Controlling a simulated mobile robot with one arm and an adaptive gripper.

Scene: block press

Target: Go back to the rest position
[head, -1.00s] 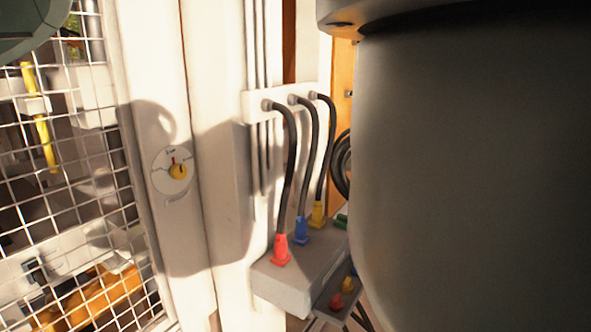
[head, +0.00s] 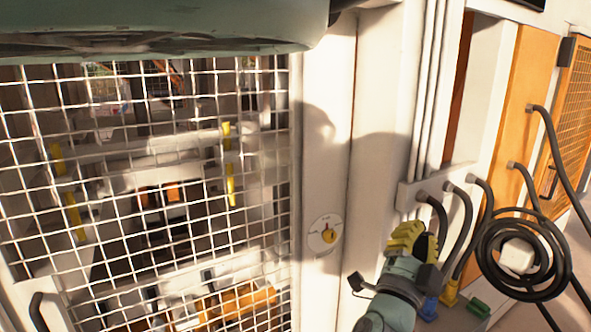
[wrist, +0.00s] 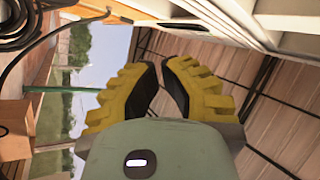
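My gripper (head: 412,240), with yellow ribbed fingers and dark pads, shows in the head view at the lower right of the middle, in front of the white cable block. It also shows in the wrist view (wrist: 159,65), where the fingertips lean in and almost meet, with nothing seen between them. My gripper is empty and looks shut, apart from everything as far as I can tell. It hides the red plug's place in the head view.
A wire mesh guard (head: 150,190) fills the left. Blue (head: 428,308) and yellow (head: 449,293) plugs with black cables are beside my gripper. A coiled black hose (head: 515,255) hangs at the right. In the wrist view, a plank-like brown surface (wrist: 285,85) lies to the right.

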